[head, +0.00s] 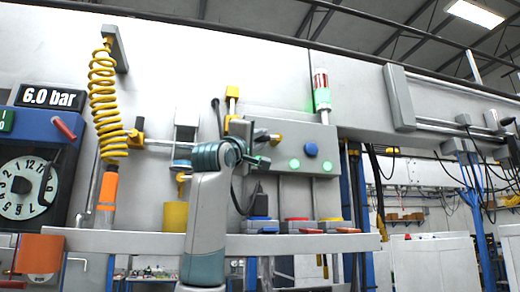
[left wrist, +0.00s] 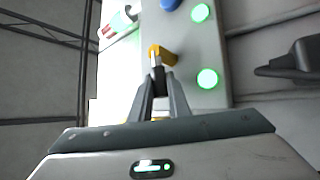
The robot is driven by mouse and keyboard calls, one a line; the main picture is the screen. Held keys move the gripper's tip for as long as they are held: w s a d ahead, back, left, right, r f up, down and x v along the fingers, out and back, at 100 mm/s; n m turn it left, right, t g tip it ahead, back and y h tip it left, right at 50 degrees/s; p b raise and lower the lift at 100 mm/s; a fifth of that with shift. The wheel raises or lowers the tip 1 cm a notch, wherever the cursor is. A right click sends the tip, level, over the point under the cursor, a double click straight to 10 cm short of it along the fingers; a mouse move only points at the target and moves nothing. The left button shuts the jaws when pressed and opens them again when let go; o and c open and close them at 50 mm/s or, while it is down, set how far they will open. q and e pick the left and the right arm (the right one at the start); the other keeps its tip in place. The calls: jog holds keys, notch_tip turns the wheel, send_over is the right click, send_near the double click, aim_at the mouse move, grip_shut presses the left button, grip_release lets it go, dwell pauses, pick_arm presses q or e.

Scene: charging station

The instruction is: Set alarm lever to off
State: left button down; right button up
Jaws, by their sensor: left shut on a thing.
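The alarm panel (head: 285,155) is a grey box on the wall with a blue button and green lights, and a red and green signal tower (head: 321,92) stands on top. The alarm lever (head: 275,138) has a yellow-orange end and sticks out near the panel's left side. My left gripper (head: 262,140) is at the lever, partly hidden behind my own wrist. In the left wrist view, my left gripper (left wrist: 158,76) has its fingers closed on the lever (left wrist: 165,54), whose orange part shows beyond the tips. The lever's exact setting is hard to tell. My right gripper is not seen.
A yellow coiled hose (head: 104,95) hangs at left near a dial unit (head: 25,185). A grey shelf (head: 120,241) runs below the panel with coloured boxes (head: 297,225) on it. In the left wrist view a dark object (left wrist: 290,62) juts in from the right.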

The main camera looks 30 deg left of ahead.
pick_arm(q)
jog(key=shift+w+d+f+n+y+b, duration=0.15)
jog(key=shift+f+n+y+b, duration=0.25)
jog(key=shift+f+n, duration=0.2)
jog(key=n+y, duration=0.2)
jog(key=f+n+y+b, duration=0.1)
jog(key=n+y, duration=0.3)
jog(key=n, duration=0.1)
jog(key=shift+w+d+f+t+b, duration=0.2)
jog(key=shift+w+t+b, duration=0.1)
jog(key=shift+b, duration=0.1)
jog(key=shift+f+n+y, duration=0.1)
jog(key=shift+n+y, duration=0.9)
jog(key=shift+y, duration=0.2)
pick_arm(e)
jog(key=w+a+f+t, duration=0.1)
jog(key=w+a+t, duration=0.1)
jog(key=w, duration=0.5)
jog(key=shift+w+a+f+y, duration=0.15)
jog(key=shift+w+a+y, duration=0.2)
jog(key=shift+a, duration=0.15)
pick_arm(q)
jog(key=shift+y, duration=0.3)
jog(key=c, duration=1.9)
grip_release()
jog(key=shift+c, duration=0.2)
